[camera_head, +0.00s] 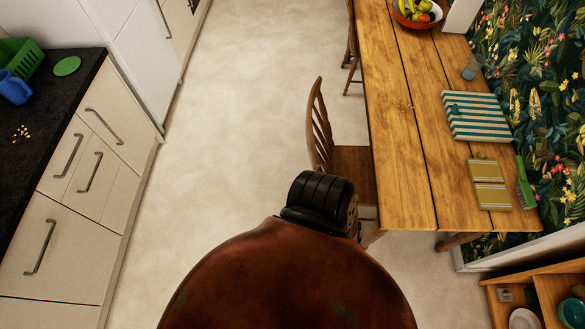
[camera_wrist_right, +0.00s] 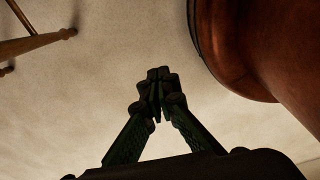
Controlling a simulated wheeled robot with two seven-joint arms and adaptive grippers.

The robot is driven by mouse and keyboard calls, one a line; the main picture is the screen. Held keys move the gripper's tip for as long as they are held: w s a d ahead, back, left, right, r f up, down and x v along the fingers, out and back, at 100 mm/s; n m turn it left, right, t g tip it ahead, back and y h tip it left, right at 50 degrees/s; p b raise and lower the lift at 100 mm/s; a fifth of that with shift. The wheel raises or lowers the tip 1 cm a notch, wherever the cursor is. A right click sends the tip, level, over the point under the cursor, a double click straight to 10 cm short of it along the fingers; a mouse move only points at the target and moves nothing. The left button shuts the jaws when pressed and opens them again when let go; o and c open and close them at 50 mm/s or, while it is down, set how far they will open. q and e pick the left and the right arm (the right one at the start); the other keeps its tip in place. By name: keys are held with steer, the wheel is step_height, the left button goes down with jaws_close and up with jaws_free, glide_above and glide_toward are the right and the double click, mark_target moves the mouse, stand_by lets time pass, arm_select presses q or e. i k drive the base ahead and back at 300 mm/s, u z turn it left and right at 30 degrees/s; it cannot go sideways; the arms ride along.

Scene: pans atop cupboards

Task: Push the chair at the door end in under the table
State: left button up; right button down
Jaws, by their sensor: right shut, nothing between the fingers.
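A wooden chair (camera_head: 346,160) with a slatted back stands at the left side of the wooden table (camera_head: 395,110), near the table's front end. Its seat reaches to the table edge and its back stands out in the aisle. Part of a second chair (camera_head: 352,48) shows farther along the same side. No door is in view, so I cannot tell which chair is at the door end. In the right wrist view my right gripper (camera_wrist_right: 158,82) is shut and empty above the floor, apart from wooden chair legs (camera_wrist_right: 32,45) at the upper left. My left gripper is out of view.
Pale floor (camera_head: 235,110) lies open between the table and the drawer counter (camera_head: 95,140) at the left. A shelf unit (camera_head: 545,290) stands at the lower right. A fruit bowl (camera_head: 415,14), striped cloth (camera_head: 478,117) and green brush (camera_head: 524,183) lie on the table.

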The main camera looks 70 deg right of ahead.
mark_target(353, 163)
steer(key=i, duration=1.25)
steer(key=z, duration=2.65)
